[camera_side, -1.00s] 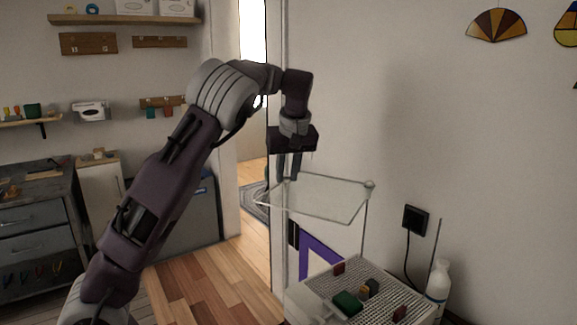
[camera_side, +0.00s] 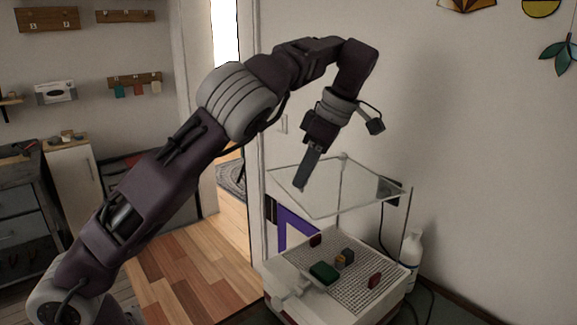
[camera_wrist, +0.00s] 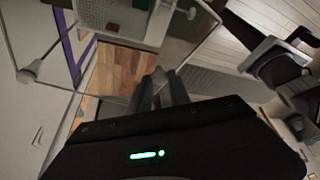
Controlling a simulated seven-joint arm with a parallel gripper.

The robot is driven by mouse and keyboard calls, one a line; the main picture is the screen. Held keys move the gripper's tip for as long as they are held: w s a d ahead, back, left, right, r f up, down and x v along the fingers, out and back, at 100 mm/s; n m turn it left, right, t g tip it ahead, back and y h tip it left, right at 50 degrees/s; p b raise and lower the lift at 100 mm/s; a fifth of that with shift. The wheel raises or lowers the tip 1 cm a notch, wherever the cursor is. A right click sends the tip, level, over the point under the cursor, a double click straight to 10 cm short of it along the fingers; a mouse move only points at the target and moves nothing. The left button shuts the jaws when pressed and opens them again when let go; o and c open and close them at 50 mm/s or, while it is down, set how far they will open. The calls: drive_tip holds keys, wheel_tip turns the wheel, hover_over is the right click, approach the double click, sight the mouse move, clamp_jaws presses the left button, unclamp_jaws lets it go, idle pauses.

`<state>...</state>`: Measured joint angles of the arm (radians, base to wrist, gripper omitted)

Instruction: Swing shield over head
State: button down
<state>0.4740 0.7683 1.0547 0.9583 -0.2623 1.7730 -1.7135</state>
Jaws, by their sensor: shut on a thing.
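The shield is a clear pane (camera_side: 370,195) with thin pale edges. It lies roughly level, high above the gridded top (camera_side: 372,288) of the white machine, and turns on a knobbed post at its back corner. My gripper (camera_side: 302,186) points down at the pane's left part with its fingers close together, shut on the shield; the exact contact is unclear. The fingers also show in the wrist view (camera_wrist: 160,92), close to the pane edges. A small grey and orange piece (camera_side: 345,258), perhaps the head, stands on the grid under the pane.
A white bottle (camera_side: 411,250) and cables stand at the right. The wall is close behind; open floor (camera_side: 205,265) lies left of the machine.

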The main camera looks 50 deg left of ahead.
drive_tip(key=shift+w+d+n+g+h, duration=0.15)
drive_tip(key=shift+w+d+n, duration=0.2)
drive_tip(key=shift+d, duration=0.3)
drive_tip(key=shift+w+d+n+g+h, duration=0.2)
drive_tip(key=shift+d+n, duration=0.15)
drive_tip(key=shift+d, duration=0.3)
drive_tip(key=c, duration=1.2)
unclamp_jaws()
drive_tip(key=shift+c, duration=0.2)
drive_tip(key=shift+a, duration=0.1)
